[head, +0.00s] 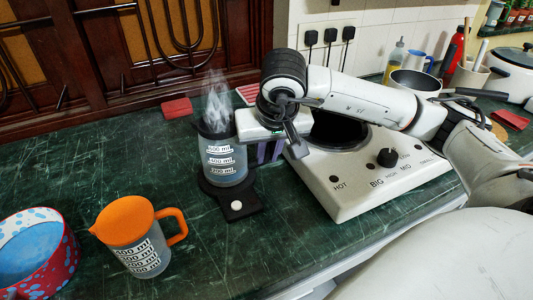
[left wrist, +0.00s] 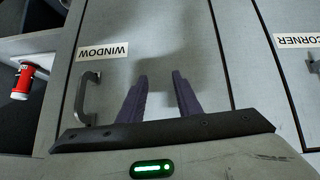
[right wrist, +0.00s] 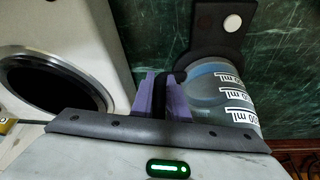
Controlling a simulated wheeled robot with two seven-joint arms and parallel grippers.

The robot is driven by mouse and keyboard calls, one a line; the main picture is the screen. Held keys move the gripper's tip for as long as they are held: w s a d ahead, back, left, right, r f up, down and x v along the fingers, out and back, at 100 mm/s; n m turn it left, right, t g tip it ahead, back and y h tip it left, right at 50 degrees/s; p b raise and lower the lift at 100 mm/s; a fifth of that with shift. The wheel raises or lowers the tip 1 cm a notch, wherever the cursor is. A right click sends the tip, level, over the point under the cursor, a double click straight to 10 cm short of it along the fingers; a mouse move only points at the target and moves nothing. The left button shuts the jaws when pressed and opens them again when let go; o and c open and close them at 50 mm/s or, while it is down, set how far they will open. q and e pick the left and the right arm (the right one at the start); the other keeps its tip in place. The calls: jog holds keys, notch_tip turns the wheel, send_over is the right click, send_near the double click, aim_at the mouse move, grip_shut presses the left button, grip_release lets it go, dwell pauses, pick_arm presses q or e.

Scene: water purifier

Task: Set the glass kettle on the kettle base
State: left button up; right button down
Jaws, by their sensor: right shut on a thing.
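The glass kettle (head: 222,165) is clear with a black top and volume labels, and steam rises from it. It stands upright over the round part of the black kettle base (head: 240,207), which has a white button; I cannot tell whether they fully touch. The kettle (right wrist: 222,95) and base (right wrist: 212,30) also show in the right wrist view. My right gripper (head: 272,145) is shut on the kettle's dark handle, seen between its purple fingers (right wrist: 162,92). My left gripper (left wrist: 160,85) is open and empty, facing grey cabinet fronts, and is outside the head view.
A white stove unit (head: 365,190) with a knob stands right of the kettle. An orange-lidded jug (head: 135,245) and a red-and-blue spotted bowl (head: 60,262) stand at the front left. A pan (head: 415,82) is behind my right arm.

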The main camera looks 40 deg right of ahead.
jog(key=shift+w, duration=0.1)
jog(key=shift+f, duration=0.2)
jog(key=c, duration=1.7)
grip_release()
jog(key=shift+r, duration=0.4)
jog(key=p+v, duration=0.1)
jog(key=v, duration=1)
jog(key=shift+s+a+r+p, duration=0.1)
jog(key=shift+s+r+p, duration=0.15)
jog(key=shift+p, duration=0.1)
